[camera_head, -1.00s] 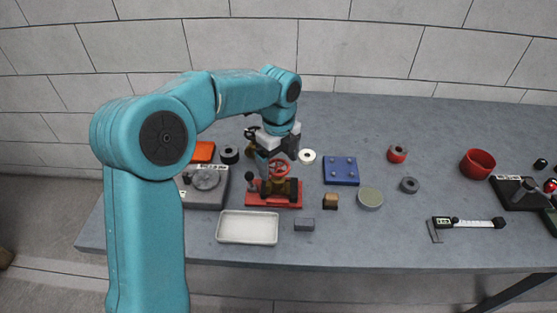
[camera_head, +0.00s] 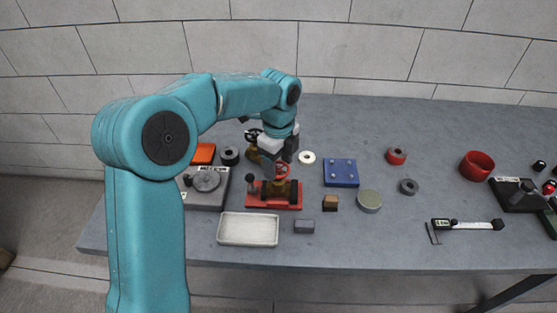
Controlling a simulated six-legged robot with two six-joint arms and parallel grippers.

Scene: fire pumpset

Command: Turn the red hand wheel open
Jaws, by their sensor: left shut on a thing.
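The red hand wheel (camera_head: 282,171) sits on top of a small brass-coloured valve on a red base plate (camera_head: 256,201), near the middle of the table. My left gripper (camera_head: 277,166) reaches down over it from above and is shut on the wheel. The fingers hide part of the wheel's rim, mainly its far and left side. A dark upright lever with a round knob (camera_head: 251,180) stands on the left of the same base. My right gripper is not in view.
A white tray (camera_head: 248,243) and a grey block (camera_head: 304,227) lie in front of the valve. A blue plate (camera_head: 341,173) is to its right and a grey device (camera_head: 207,180) to its left.

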